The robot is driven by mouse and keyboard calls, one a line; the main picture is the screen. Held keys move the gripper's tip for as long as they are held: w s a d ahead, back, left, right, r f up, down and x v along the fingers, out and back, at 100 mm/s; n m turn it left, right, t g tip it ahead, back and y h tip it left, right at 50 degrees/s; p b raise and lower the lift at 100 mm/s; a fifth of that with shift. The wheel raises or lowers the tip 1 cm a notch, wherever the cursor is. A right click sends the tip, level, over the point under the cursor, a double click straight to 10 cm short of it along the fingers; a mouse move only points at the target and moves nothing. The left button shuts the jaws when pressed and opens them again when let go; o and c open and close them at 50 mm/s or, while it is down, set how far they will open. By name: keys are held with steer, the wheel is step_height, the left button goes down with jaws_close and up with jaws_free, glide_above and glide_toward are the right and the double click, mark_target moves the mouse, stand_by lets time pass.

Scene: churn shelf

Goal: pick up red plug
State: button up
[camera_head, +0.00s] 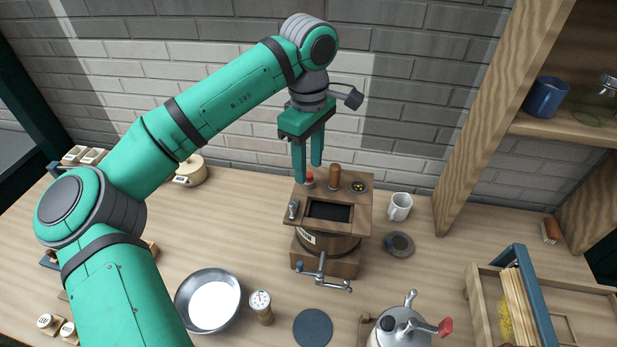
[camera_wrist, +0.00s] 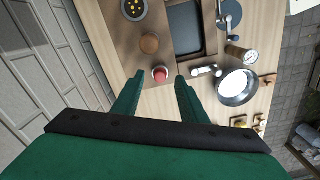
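The red plug (camera_head: 309,179) sits upright on the back left part of the wooden churn's top (camera_head: 361,207). It also shows in the wrist view (camera_wrist: 160,73) as a round red cap, just past my fingertips and between their lines. My gripper (camera_head: 308,172) is above the churn, pointing down, with its two green fingers apart and nothing between them. In the head view a finger partly covers the plug. In the wrist view the fingers (camera_wrist: 157,80) stand on either side of the plug's line. I cannot tell the exact height gap.
A brown wooden knob (camera_head: 334,177) stands right of the plug, and a metal fitting (camera_head: 293,209) in front. A white mug (camera_head: 399,206) is right of the churn. A brick wall is close behind. A metal bowl (camera_head: 181,301) and gauge (camera_head: 261,304) stand in front.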

steer(key=shift+f, duration=1)
jaws_close()
